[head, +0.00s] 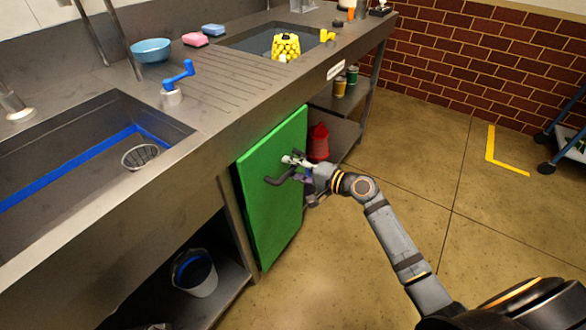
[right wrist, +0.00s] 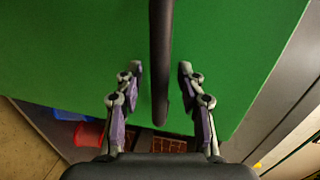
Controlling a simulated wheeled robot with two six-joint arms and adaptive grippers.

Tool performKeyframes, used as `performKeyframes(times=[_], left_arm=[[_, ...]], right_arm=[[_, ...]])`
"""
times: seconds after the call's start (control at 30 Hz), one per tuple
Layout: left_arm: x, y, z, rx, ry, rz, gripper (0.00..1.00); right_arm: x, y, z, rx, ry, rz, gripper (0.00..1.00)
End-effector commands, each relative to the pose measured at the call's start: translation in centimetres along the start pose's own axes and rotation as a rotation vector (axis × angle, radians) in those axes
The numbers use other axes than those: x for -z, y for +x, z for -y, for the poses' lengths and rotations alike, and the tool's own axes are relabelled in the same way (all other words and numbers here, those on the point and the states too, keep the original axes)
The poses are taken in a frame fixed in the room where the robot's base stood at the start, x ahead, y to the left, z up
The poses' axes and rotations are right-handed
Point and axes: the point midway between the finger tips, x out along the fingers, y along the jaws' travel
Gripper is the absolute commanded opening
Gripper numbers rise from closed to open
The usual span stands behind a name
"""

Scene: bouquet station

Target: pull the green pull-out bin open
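The green pull-out bin's front panel (head: 262,205) stands under the counter and fills much of the right wrist view (right wrist: 70,50). It looks roughly in line with the counter front; I cannot tell whether it sits slightly out. A dark bar handle (head: 274,181) is on the panel. My right gripper (head: 293,164) is at the handle. In the right wrist view the gripper (right wrist: 160,70) is open, one finger on each side of the handle (right wrist: 160,50), with a visible gap on both sides. My left gripper is in neither view.
A grey bucket (head: 195,273) stands on the low shelf left of the panel. A red container (head: 318,141) sits on the shelf right of it. The counter (head: 215,140) overhangs above. The floor (head: 330,270) before the panel is clear apart from my arm.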

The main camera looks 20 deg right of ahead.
Motion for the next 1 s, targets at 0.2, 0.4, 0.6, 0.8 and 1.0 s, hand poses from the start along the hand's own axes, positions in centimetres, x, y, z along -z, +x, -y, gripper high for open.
performKeyframes(times=[0.2,0.4,0.6,0.8,1.0], left_arm=[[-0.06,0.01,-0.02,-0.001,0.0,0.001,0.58],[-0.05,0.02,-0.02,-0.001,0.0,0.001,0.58],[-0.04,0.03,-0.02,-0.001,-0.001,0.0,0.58],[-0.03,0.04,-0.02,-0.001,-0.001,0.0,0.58],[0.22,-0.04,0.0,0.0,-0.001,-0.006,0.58]], right_arm=[[0.0,-0.01,-0.02,0.0,0.0,0.0,0.35],[0.0,-0.03,-0.03,0.0,0.0,0.0,0.08],[0.0,-0.03,-0.04,0.0,0.0,0.0,0.0],[0.0,-0.04,-0.05,-0.001,0.0,0.0,0.0],[0.0,-0.05,-0.05,-0.002,0.0,0.0,0.0]])
